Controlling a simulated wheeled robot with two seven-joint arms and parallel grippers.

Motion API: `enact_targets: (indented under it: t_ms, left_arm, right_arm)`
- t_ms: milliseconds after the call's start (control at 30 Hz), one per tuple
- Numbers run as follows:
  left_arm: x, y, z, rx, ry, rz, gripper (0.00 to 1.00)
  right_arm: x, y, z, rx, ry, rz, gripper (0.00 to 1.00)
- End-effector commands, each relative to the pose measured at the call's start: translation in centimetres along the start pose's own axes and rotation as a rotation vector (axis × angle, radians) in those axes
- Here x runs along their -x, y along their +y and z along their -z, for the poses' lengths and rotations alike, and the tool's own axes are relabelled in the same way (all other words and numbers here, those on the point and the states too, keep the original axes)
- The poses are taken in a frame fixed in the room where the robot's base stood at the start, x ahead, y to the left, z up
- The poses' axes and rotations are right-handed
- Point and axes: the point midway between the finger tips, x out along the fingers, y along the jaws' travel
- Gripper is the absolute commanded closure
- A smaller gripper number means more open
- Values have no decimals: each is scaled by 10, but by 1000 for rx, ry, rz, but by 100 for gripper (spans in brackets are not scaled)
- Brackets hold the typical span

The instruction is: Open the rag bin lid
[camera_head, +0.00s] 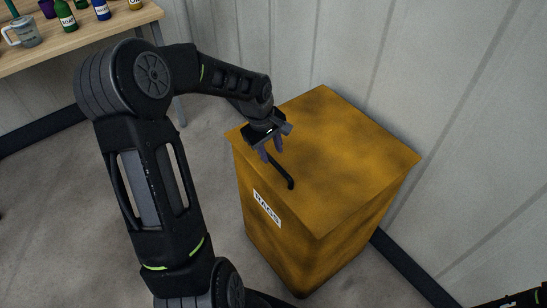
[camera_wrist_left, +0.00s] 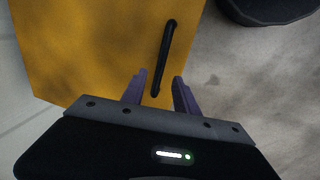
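The rag bin (camera_head: 312,238) is a worn yellow-orange box with a white label on its front. Its flat lid (camera_head: 345,140) lies shut on top. A black bar handle (camera_head: 287,179) sits on the lid near the front-left edge. My left gripper (camera_head: 272,156) is over the lid at the far end of the handle. In the left wrist view its fingers (camera_wrist_left: 159,78) are open, and the near end of the handle (camera_wrist_left: 166,52) shows between them. I cannot tell whether they touch it.
A wooden table (camera_head: 90,45) with a mug (camera_head: 24,31) and several bottles stands at the upper left. A pale panelled wall (camera_head: 460,150) rises close behind and to the right of the bin. The grey floor (camera_head: 205,165) left of the bin is clear.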

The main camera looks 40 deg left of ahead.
Motion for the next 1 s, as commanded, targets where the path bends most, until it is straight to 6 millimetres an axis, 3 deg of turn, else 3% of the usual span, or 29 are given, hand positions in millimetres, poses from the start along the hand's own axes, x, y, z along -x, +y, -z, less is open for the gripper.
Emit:
enact_targets:
  t_ms: [100, 300, 633, 1000]
  left_arm:
    - [-20, -1, -1, 1, -4, 2, 64]
    - [-42, 0, 0, 0, -1, 1, 64]
    - [-45, 0, 0, 1, 0, -1, 65]
    - [-45, 0, 0, 1, 0, 0, 95]
  right_arm:
    - [2, -1, 0, 0, 0, 0, 64]
    - [3, -1, 0, 0, 0, 0, 64]
    - [3, -1, 0, 0, 0, 0, 64]
    - [3, -1, 0, 0, 0, 0, 64]
